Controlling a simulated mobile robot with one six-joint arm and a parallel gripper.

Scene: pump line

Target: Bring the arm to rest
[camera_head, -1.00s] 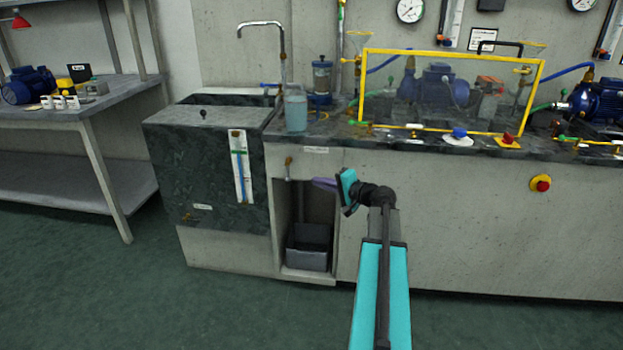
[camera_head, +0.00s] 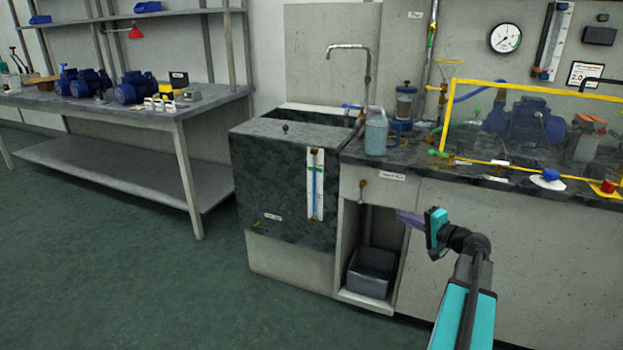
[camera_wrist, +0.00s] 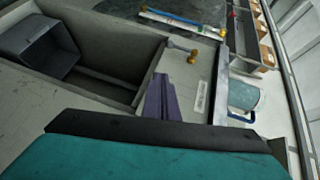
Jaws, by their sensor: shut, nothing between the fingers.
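My gripper (camera_head: 408,217) has purple fingers and a teal body, and my arm reaches up from the bottom right of the head view. The fingers are closed together and empty. They are in front of the bench front, beside the open niche under the counter. In the wrist view the gripper (camera_wrist: 163,98) points toward the bench face near a brass tap (camera_wrist: 193,57). I cannot tell the exact gap between fingers and bench.
A grey bin (camera_head: 371,272) sits in the niche. Above stand the dark sink tank (camera_head: 270,180), a bluish jug (camera_head: 376,135) and a yellow-framed guard (camera_head: 447,105). A workbench (camera_head: 130,110) with blue motors is at left. The green floor (camera_head: 200,290) at lower left is clear.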

